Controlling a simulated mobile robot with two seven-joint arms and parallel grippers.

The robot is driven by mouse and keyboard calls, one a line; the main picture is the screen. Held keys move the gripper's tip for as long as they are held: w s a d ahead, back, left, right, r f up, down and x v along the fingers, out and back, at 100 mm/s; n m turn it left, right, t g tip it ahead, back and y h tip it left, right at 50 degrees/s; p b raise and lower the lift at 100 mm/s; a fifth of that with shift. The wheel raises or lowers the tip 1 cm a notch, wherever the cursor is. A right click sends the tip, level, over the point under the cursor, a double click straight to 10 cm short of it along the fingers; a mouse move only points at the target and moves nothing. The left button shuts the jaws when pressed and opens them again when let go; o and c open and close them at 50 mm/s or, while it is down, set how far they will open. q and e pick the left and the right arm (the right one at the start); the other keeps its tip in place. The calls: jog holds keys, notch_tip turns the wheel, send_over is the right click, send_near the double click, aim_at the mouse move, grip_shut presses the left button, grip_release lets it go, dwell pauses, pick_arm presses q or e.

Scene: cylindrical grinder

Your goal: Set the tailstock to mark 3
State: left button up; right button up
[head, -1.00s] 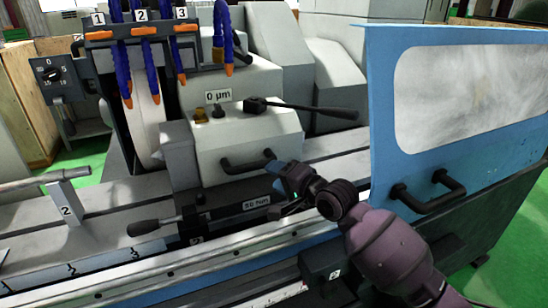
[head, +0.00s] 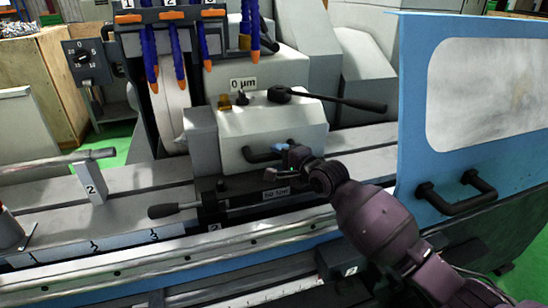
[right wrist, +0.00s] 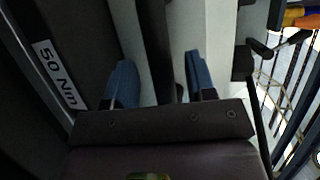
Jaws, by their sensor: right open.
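The tailstock (head: 271,127) is a pale grey block with a "0 µm" label, standing on the machine bed. A black bar handle (head: 255,155) is on its front. A clamp lever (head: 175,210) with a black knob sticks out to the left below it, beside a "50 Nm" label (head: 276,195). The bed's scale strip (head: 100,246) carries marks 1, 2 and 3; mark 3 is left of the tailstock. My right gripper (head: 283,148) is at the handle's right part. In the right wrist view its blue fingers (right wrist: 161,82) are open, with the dark handle (right wrist: 155,45) between them. My left gripper is out of view.
A blue guard door (head: 410,110) with a window and black handle stands close on the right. Hoses with orange tips (head: 181,84) hang above left. A black lever (head: 335,100) lies across the tailstock top.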

aim_at(257, 142)
jog(key=shift+x, duration=1.2)
grip_shut()
